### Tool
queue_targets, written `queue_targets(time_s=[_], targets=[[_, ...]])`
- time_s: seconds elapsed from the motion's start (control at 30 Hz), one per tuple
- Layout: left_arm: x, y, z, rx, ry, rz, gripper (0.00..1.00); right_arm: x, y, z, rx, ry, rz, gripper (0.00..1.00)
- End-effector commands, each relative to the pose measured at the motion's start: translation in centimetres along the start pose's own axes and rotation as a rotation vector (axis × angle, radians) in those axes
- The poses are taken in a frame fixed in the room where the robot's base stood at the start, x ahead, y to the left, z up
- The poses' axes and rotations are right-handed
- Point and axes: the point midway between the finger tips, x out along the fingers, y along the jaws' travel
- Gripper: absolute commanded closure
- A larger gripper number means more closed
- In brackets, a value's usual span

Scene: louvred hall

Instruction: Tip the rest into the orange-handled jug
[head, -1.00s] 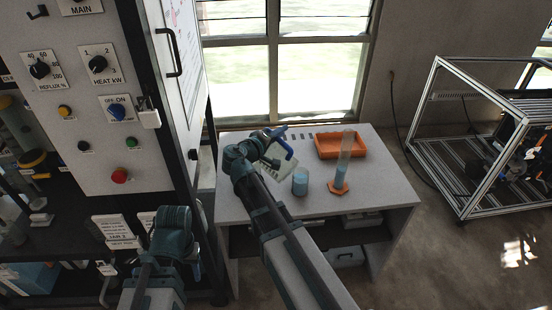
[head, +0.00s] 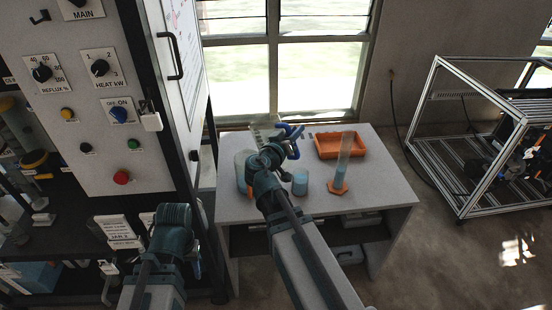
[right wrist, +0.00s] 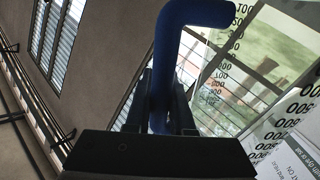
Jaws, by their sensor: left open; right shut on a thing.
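My right gripper (head: 287,146) is shut on the blue handle of a clear graduated jug (head: 262,134), held above the bench's back left. In the right wrist view, the blue handle (right wrist: 168,75) sits between the fingers, and the jug's wall (right wrist: 222,75) carries printed marks. Whether liquid is in it, I cannot tell. A clear jug with blue liquid (head: 242,172) stands on the bench below, partly hidden by my right wrist; a bit of orange at its side looks like its handle. My left gripper (head: 196,262) is low at the left, open and empty, its fingers barely visible.
A small beaker of blue liquid (head: 300,184) and a tall cylinder with an orange foot (head: 342,165) stand right of my right wrist. An orange tray (head: 340,146) lies behind. The control cabinet (head: 110,90) borders the bench (head: 385,190) at left. The bench's right side is clear.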

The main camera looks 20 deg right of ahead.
Motion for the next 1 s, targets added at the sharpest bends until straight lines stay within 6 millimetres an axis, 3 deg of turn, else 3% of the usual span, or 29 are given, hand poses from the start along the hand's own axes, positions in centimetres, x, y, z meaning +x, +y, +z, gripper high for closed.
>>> queue_targets(time_s=[0.2,0.4,1.0], targets=[[-0.3,0.0,0.0,0.0,0.0,0.0,0.5,-0.6,2.5,-0.3,0.27,0.055,0.0,1.0],[-0.4,0.0,0.0,0.0,0.0,0.0,0.5,-0.8,3.6,-0.6,0.429,0.086,-0.001,1.0],[-0.4,0.0,0.0,0.0,0.0,0.0,0.5,-0.7,3.7,-0.7,0.451,0.09,-0.001,1.0]])
